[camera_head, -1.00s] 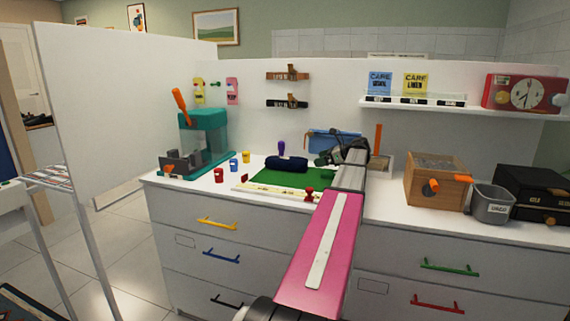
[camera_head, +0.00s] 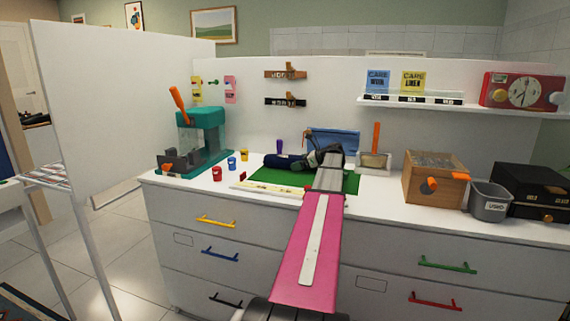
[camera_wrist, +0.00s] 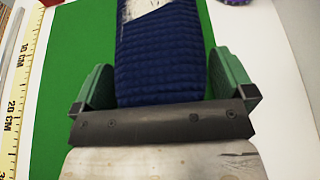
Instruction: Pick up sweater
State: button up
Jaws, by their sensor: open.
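The sweater (camera_head: 285,162) is a dark navy knitted roll lying on the green mat (camera_head: 262,182) on the counter. In the wrist view the sweater (camera_wrist: 160,65) runs away from me between the two green fingers, with a pale patch near its far end. My gripper (camera_wrist: 155,88) is open, with one finger on each side of the sweater; I cannot tell if they touch it. In the head view my gripper (camera_head: 314,156) is at the sweater's right end, and my arm hides part of the mat.
A yellow ruler (camera_wrist: 22,95) lies along the mat's left edge. Small colored cups (camera_head: 231,164) and a teal machine (camera_head: 204,138) stand left. A blue case (camera_head: 335,143) is behind, and a wooden box (camera_head: 434,178) and grey bin (camera_head: 489,201) stand right.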

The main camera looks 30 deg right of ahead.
jog(key=c, duration=0.8)
jog(key=shift+r, duration=0.1)
